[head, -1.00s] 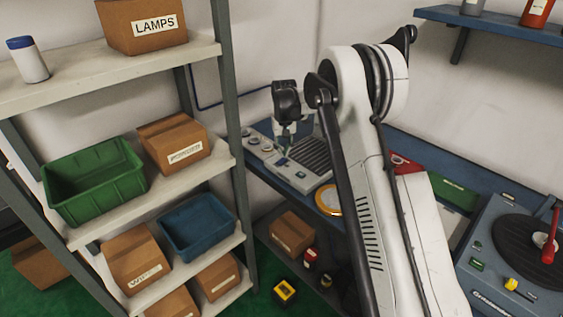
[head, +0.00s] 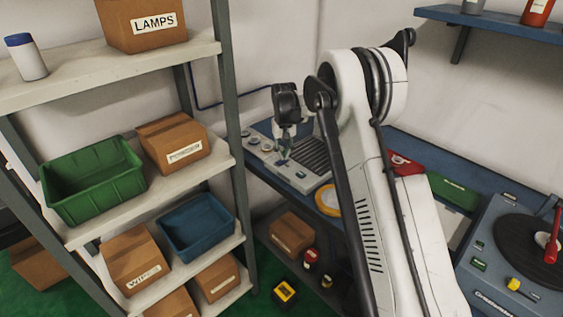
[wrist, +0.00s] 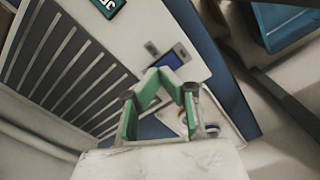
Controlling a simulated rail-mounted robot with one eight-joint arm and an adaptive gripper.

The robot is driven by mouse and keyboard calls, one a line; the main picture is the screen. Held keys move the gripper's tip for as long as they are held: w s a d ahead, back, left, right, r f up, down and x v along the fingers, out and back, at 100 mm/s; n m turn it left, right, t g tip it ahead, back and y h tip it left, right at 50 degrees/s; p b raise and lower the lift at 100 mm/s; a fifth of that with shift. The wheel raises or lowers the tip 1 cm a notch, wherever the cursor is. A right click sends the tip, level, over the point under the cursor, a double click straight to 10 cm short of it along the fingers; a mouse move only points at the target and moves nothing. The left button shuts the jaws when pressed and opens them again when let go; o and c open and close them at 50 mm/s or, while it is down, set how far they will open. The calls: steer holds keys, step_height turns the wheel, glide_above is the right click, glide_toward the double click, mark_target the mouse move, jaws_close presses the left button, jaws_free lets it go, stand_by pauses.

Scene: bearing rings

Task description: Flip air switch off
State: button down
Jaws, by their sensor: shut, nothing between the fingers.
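The air switch appears to be the small blue rocker (wrist: 174,59) on a pale grey panel (wrist: 143,20) in the wrist view. In the head view the grey panel (head: 307,178) sits on the blue bench against the wall, left of my arm. My gripper (wrist: 161,74) has green fingers, shut with nothing between them. Its tips are right at the blue rocker in the wrist view, partly covering its near end; I cannot tell whether they touch. In the head view my gripper (head: 284,152) points down over the panel. The rocker's on or off position is not clear.
A shelf rack with a green bin (head: 95,183), a blue bin (head: 197,228) and cartons stands to the left. A turntable machine (head: 500,225) is to the right.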

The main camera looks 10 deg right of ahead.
steer(key=shift+f, duration=0.4)
steer(key=shift+r, duration=0.15)
steer(key=shift+r+p, duration=0.9)
steer(key=shift+r, duration=2.45)
